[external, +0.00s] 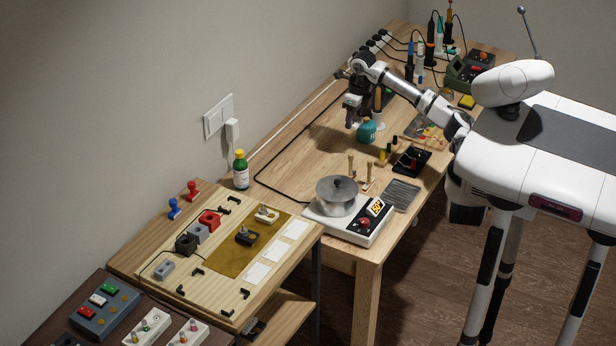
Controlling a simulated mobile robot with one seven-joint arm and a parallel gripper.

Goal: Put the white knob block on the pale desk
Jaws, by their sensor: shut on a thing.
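A white block with a knob (266,215) sits on the pale wooden board at the left, at the back right of the brass-coloured plate. My gripper (351,124) is far from it, pointing down over the pale wooden desk (310,151) in the upper middle. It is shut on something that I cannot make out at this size. A teal rounded thing (367,132) shows right beside the fingertips; I cannot tell whether they touch. Two other white blocks with knobs (147,327) (189,334) stand at the lower left on the dark surface.
A hot plate (357,228) with a metal pot (337,196) stands at the desk's near end. A green bottle (240,170) stands by the wall. A black knob block (246,236) is on the plate. Tools and cables crowd the far end. Bare desk lies left of my gripper.

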